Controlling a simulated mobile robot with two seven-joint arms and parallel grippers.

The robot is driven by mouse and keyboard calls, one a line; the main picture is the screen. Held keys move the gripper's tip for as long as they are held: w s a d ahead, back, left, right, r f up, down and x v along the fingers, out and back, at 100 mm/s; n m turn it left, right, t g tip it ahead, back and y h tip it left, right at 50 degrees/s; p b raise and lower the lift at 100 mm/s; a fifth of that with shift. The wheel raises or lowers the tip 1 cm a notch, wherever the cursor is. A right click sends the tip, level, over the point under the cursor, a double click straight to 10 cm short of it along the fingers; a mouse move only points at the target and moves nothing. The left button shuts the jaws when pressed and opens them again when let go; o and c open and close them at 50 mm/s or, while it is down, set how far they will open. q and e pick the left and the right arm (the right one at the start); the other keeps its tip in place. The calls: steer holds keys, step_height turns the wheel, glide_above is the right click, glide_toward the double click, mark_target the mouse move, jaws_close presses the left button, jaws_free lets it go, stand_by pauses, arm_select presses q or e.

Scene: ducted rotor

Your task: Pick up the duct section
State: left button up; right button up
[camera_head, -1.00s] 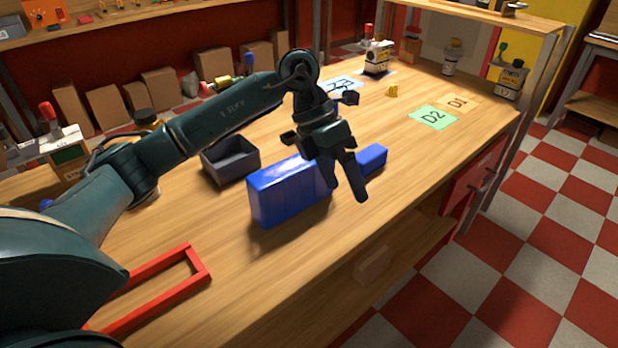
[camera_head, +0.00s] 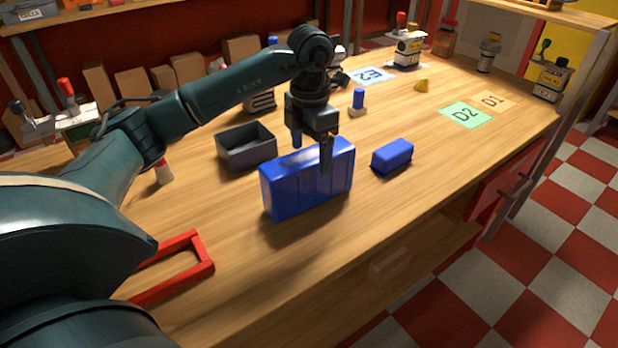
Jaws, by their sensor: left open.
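A large blue ribbed block (camera_head: 285,192) stands upright on the wooden bench, and a small blue block (camera_head: 392,156) lies to its right. I cannot tell which blue piece is the duct section. My left gripper (camera_head: 312,150) points down at the large block, open, with its fingers apart. One finger overlaps the block's front face in the picture, and the other is near its upper back edge. I cannot tell whether they touch it. The fingers hide part of the block. My right gripper is not in view.
A dark open bin (camera_head: 246,147) stands behind and left of the large block. A red frame (camera_head: 205,262) lies at the near left. A small blue-topped peg (camera_head: 358,101), a yellow piece (camera_head: 422,85) and mats D2 (camera_head: 465,116) and D1 (camera_head: 494,101) lie farther back. The front right is clear.

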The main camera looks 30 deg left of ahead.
mark_target(309, 178)
arm_select(q)
steer(key=f, duration=0.4)
steer(key=shift+w+a+f, duration=0.1)
steer(key=shift+a+f, duration=0.1)
steer(key=shift+f, duration=0.05)
steer(key=shift+c, duration=0.2)
steer(key=c, duration=1.1)
steer(key=shift+r, duration=0.1)
